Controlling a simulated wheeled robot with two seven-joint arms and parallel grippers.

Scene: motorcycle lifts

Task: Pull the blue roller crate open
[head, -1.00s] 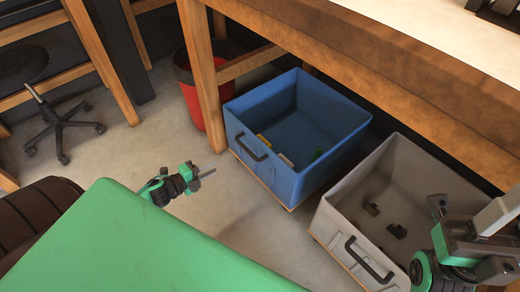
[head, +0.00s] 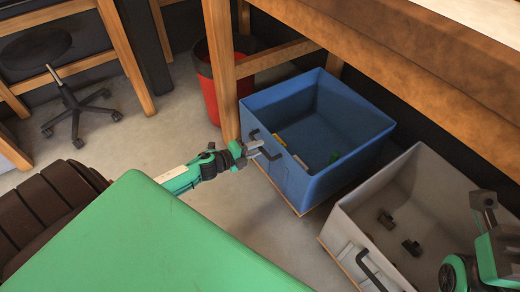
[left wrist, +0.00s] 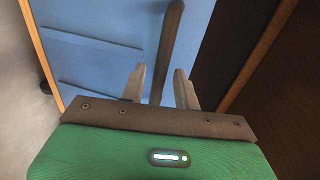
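The blue roller crate (head: 300,180) stands on the floor, partly under the wooden bench, with a dark bar handle (head: 266,146) on its front wall. My left gripper (head: 256,147) is at that handle. In the left wrist view the handle (left wrist: 168,40) runs between the two spread fingers of the left gripper (left wrist: 159,85), with gaps showing beside it. The blue front wall (left wrist: 95,45) lies behind them. Contact with the bar is not visible. My right gripper (head: 484,205) is at the right edge, over the grey crate; its fingers are unclear.
A grey crate (head: 350,240) with dark parts inside stands to the right of the blue one. A wooden bench leg (head: 221,75) and a red bin (head: 208,85) are left of the blue crate. Open floor (head: 150,135) lies to the left.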

